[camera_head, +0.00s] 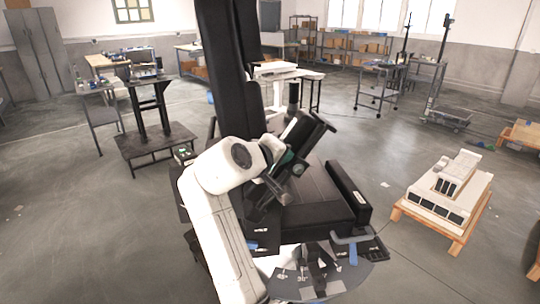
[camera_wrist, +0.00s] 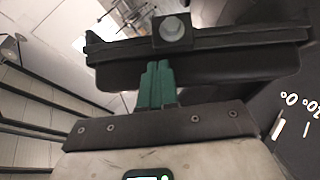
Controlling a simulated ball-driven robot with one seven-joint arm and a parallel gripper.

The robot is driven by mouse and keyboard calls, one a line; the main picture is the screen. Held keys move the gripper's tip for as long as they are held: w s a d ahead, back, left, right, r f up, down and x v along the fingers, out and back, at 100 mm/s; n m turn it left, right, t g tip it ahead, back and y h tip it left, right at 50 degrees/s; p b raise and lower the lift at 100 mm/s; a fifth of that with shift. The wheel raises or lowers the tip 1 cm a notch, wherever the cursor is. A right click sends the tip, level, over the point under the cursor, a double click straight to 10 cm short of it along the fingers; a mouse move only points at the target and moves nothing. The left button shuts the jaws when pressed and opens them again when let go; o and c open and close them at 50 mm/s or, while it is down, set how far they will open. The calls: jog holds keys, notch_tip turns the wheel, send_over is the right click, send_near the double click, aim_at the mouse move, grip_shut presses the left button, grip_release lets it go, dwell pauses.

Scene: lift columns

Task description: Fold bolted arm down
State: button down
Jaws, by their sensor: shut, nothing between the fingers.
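The bolted arm (camera_wrist: 240,40) is a long black bar with a padded lower side. It runs across the upper part of the wrist view, with a round grey bolt (camera_wrist: 172,32) on a square block near its middle. In the head view the dark bolted arm (camera_head: 318,128) is raised and tilted over a black padded seat. My gripper (camera_wrist: 158,68) has green fingers close together with nothing between them. Its tips overlap the lower side of the bar, and I cannot tell if they touch. It also shows in the head view (camera_head: 292,160), partly hidden by my white arm.
A tall black column (camera_head: 222,70) rises behind the seat (camera_head: 310,200). A dial plate with degree marks and a blue handle (camera_head: 350,240) are in front. A white model on a wooden pallet (camera_head: 440,228) stands right.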

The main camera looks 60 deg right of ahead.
jog(key=s+d+f+m+t+y, duration=0.2)
jog(key=s+d+f, duration=0.3)
jog(key=f, duration=0.3)
jog(key=s+d+f+m+t+y, duration=0.2)
jog(key=s+d+f+y, duration=0.2)
jog(key=f, duration=0.4)
jog(key=shift+s+d+f+m+t+y, duration=0.35)
jog(key=shift+s+d+m+t+y, duration=0.1)
jog(key=shift+s, duration=0.25)
jog(key=shift+s+f, duration=0.1)
jog(key=shift+f, duration=0.2)
dwell(0.3)
jog(key=s+a+r+p, duration=0.2)
jog(key=r, duration=0.4)
jog(key=s+a+r+p, duration=0.1)
jog(key=s+a+r, duration=0.1)
jog(key=r, duration=0.4)
jog(key=shift+s+a+p, duration=0.35)
jog(key=shift+a, duration=0.2)
